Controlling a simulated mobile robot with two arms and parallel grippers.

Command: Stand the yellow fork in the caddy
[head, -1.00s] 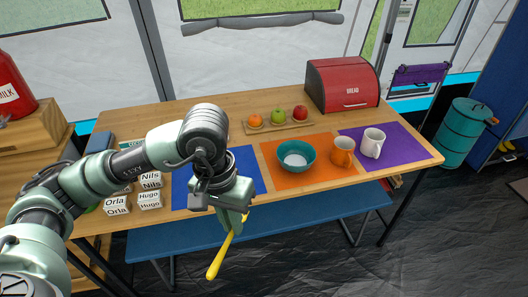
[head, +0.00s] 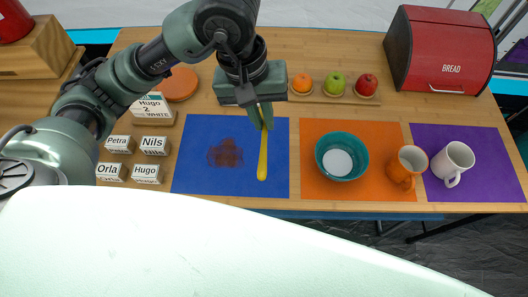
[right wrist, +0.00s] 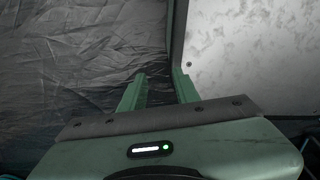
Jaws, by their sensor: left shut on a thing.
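My left gripper (head: 258,118) is shut on the yellow fork (head: 263,160) in the head view. The fork hangs over the right part of the blue mat (head: 205,180), its yellow end toward the table's front edge. Its other end is hidden at the fingers. I cannot tell whether the fork touches the mat. I do not make out a caddy in either view now. In the right wrist view my right gripper (right wrist: 158,82) has its fingers apart with nothing between them, near a dark wrinkled sheet and a pale panel.
A brown stain (head: 225,153) marks the blue mat. A teal bowl (head: 342,157), orange mug (head: 406,166) and white mug (head: 453,163) stand to the right. A fruit tray (head: 334,96) and red bread box (head: 440,52) are behind. Several name blocks (head: 147,172) stand left.

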